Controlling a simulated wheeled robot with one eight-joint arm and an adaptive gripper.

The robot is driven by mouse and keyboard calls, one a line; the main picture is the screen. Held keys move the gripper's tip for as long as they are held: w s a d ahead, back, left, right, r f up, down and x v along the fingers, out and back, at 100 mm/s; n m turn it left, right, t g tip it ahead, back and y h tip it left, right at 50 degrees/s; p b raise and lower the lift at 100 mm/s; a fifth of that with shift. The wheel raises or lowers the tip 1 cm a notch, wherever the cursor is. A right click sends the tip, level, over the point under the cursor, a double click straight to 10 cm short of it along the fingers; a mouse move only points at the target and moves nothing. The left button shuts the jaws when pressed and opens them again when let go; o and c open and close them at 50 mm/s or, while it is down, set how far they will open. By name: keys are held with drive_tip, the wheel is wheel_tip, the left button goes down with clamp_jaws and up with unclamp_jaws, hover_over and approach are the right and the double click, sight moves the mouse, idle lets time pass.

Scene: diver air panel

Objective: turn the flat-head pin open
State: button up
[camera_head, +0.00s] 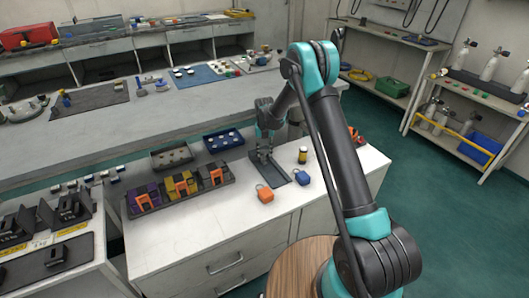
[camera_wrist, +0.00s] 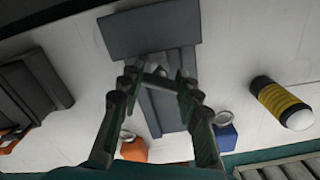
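A dark grey fixture lies on the white counter, its plate showing in the head view (camera_head: 277,179) and its wide end in the wrist view (camera_wrist: 150,32). A small light grey piece (camera_wrist: 155,76), which looks like the flat-head pin, sits on the fixture; its slot and angle are too small to tell. My gripper (camera_head: 264,153) is over the fixture, pointing down. In the wrist view its two fingertips (camera_wrist: 156,80) are apart, one on each side of the grey piece. I cannot tell whether they touch it. In the head view the gripper hides the pin.
A dark rack (camera_head: 180,192) with coloured blocks is to the left. The front right counter is clear.

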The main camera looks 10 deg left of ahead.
drive_tip(key=o, duration=1.2)
drive_tip(key=shift+c, duration=0.2)
wheel_tip(320, 180, up, 12)
